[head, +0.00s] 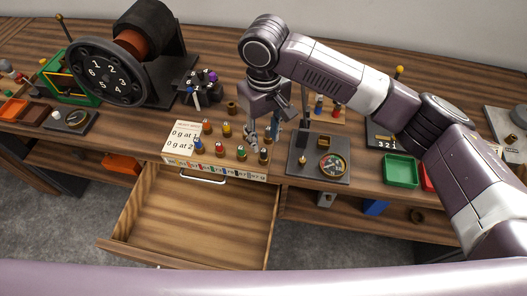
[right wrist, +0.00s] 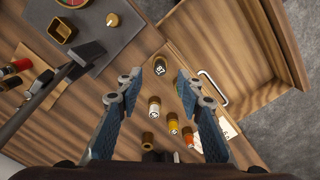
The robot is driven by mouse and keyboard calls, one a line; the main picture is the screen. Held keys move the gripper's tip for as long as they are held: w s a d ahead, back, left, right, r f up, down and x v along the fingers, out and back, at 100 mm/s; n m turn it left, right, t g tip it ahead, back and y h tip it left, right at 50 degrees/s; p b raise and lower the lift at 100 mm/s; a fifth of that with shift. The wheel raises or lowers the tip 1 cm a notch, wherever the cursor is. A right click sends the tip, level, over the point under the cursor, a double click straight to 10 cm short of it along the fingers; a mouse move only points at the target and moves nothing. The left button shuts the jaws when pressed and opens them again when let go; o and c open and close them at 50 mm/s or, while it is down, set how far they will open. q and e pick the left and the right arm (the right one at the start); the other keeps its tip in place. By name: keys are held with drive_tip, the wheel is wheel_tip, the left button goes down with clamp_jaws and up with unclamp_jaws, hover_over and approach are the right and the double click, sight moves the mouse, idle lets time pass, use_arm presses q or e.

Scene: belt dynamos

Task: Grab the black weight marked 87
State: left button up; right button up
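The black weight (right wrist: 159,66) has a brass top and a white label that looks like 87 in the right wrist view. It stands upright at the right front corner of the weight group, and it also shows in the head view (head: 264,157). My right gripper (head: 260,138) points down just behind and above it, open and empty. In the right wrist view the two fingers (right wrist: 157,87) are spread wide, and the black weight shows just beyond the tips, between their lines, not touched. My left gripper is not in view.
Other coloured weights (head: 220,150) stand close by on the numbered stand (head: 215,171), beside a white card (head: 182,140). A grey scale plate (head: 301,166) is to the right. An open empty drawer (head: 195,220) sticks out below. A dial drum (head: 105,72) stands left.

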sight(264, 150)
wheel_tip(264, 150, down, 5)
drive_tip(key=shift+w+f+p, duration=0.1)
drive_tip(key=shift+f+p, duration=0.1)
drive_tip(key=shift+p, duration=0.75)
drive_tip(key=shift+f, duration=0.25)
clamp_jaws()
